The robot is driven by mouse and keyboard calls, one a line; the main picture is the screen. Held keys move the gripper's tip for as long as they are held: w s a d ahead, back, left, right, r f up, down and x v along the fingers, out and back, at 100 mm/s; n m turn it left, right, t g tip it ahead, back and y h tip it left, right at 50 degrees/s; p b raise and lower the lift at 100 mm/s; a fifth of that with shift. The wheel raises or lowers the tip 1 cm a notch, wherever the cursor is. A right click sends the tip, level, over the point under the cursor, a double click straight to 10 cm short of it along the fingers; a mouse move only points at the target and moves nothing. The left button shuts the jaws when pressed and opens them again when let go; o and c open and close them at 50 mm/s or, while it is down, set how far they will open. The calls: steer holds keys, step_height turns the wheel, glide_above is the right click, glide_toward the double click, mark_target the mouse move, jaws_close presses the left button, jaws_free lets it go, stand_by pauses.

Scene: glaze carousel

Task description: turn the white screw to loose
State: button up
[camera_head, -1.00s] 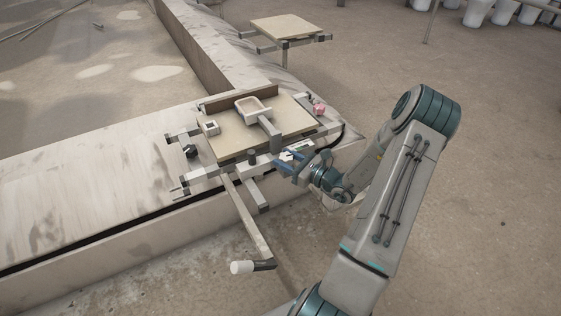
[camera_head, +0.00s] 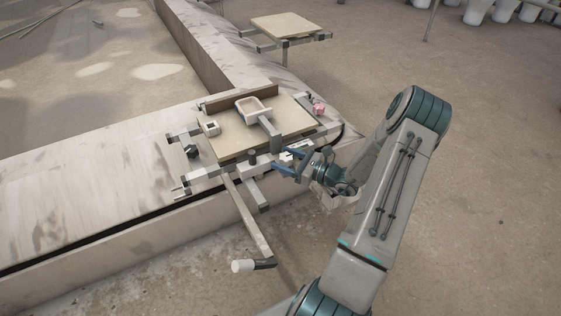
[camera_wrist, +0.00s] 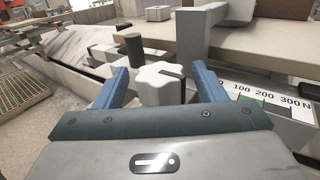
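In the head view my gripper (camera_head: 282,162) is at the front edge of the carousel table, and I cannot make out the screw clearly there. A scale marked up to 300 N (camera_wrist: 262,98), with a green band, lies right of the screw.
A dark post (camera_wrist: 134,46) stands just behind the screw, and a grey block (camera_wrist: 200,35) stands behind it to the right. A crank arm with a white handle (camera_head: 243,266) sticks out in front.

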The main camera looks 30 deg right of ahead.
steer(key=p+v, duration=0.2)
steer(key=v, duration=1.1)
steer(key=shift+s+d, duration=0.3)
steer(key=s+a+r+n+g+p, duration=0.2)
steer(key=a+r+n+g+p, duration=1)
steer(key=a+r, duration=0.7)
steer(key=s+a+r+n+h+p, duration=0.2)
steer(key=r+n, duration=0.3)
steer(key=r, duration=0.3)
steer(key=s+a+r+n+h+p, duration=0.2)
steer(key=s+r+n+h+p, duration=0.3)
steer(key=r, duration=0.3)
steer(key=s+a+r+n+h+p, duration=0.3)
steer(key=r+n, duration=0.3)
steer(key=r, duration=0.3)
steer(key=shift+s+n+h+p, duration=0.3)
steer(key=shift+s+p, duration=0.05)
steer(key=shift+s, duration=0.35)
